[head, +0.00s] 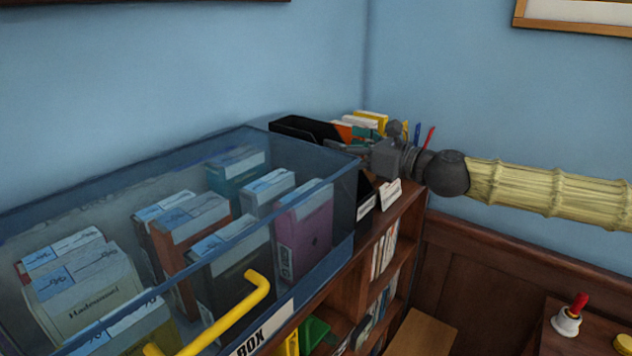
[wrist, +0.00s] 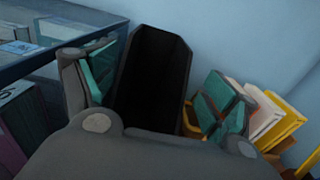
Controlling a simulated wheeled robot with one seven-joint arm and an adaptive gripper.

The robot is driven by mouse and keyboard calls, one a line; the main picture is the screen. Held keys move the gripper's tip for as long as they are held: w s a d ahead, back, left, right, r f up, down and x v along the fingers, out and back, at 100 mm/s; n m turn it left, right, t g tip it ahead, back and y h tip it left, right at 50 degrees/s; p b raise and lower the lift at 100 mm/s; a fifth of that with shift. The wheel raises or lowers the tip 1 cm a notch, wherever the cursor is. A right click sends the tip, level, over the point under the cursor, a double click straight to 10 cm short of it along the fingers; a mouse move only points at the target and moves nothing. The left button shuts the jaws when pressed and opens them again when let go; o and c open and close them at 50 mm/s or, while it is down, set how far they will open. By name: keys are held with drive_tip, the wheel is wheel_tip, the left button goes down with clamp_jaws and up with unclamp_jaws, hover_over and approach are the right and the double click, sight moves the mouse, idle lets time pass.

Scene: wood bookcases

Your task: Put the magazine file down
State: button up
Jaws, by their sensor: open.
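The black magazine file (head: 302,129) stands upright on top of the wooden bookcase, just behind the far end of the clear box. Its base is mostly hidden behind the box and my gripper. In the wrist view the file (wrist: 150,75) shows its dark, empty-looking inside between my fingers. My gripper (head: 352,148) is open, with one finger on each side of the file. In the wrist view a gap shows beside the right finger; contact on the left cannot be told.
A clear blue box (head: 345,215) with several boxed items and a yellow handle (head: 228,318) fills the near bookcase top (head: 383,228). Colourful folders (head: 370,122) stand behind my gripper; the wrist view shows them right of the file. A bell (head: 567,320) stands at lower right.

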drive_tip(key=p+x, duration=0.1)
drive_tip(key=x, duration=0.1)
drive_tip(key=p+x, duration=0.2)
drive_tip(key=x, duration=0.1)
drive_tip(key=shift+w+a+f, duration=0.1)
drive_tip(key=shift+a+f, duration=0.1)
drive_tip(key=shift+a, duration=0.15)
drive_tip(key=shift+c, duration=0.2)
drive_tip(key=c, duration=1.5)
drive_tip(key=shift+r, duration=0.15)
